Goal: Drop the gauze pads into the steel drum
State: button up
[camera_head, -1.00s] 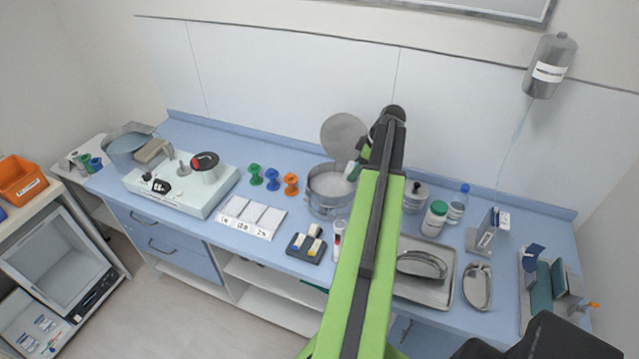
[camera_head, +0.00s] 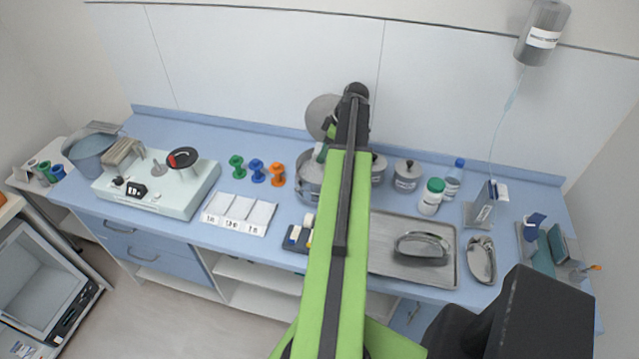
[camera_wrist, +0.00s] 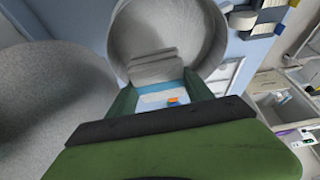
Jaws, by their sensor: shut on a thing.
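The steel drum (camera_head: 308,182) stands open on the blue counter, partly hidden behind my arm in the head view. In the wrist view its round grey wall (camera_wrist: 205,30) fills the top middle. My gripper (camera_wrist: 160,80) is shut on a pale grey layered stack, the gauze pads (camera_wrist: 153,64), held between its teal fingertips. The stack appears against the drum's opening; I cannot tell how deep it is. In the head view my arm hides most of the gripper.
A round grey lid (camera_head: 321,112) stands upright behind the drum. Orange (camera_head: 277,174), blue and green spools stand to its left, with white labelled cards (camera_head: 240,212) in front. A metal tray (camera_head: 385,235) with a kidney dish and a green-capped jar (camera_head: 431,196) are to the right.

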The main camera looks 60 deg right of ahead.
notch_tip(320, 180, down, 3)
jog(key=shift+r+b, duration=0.1)
jog(key=shift+b, duration=0.7)
jog(key=shift+r, duration=0.1)
jog(key=o, duration=1.4)
jog(key=shift+s+r, duration=0.1)
jog(key=shift+r, duration=0.05)
jog(key=p+v, duration=1.6)
jog(key=v, duration=0.1)
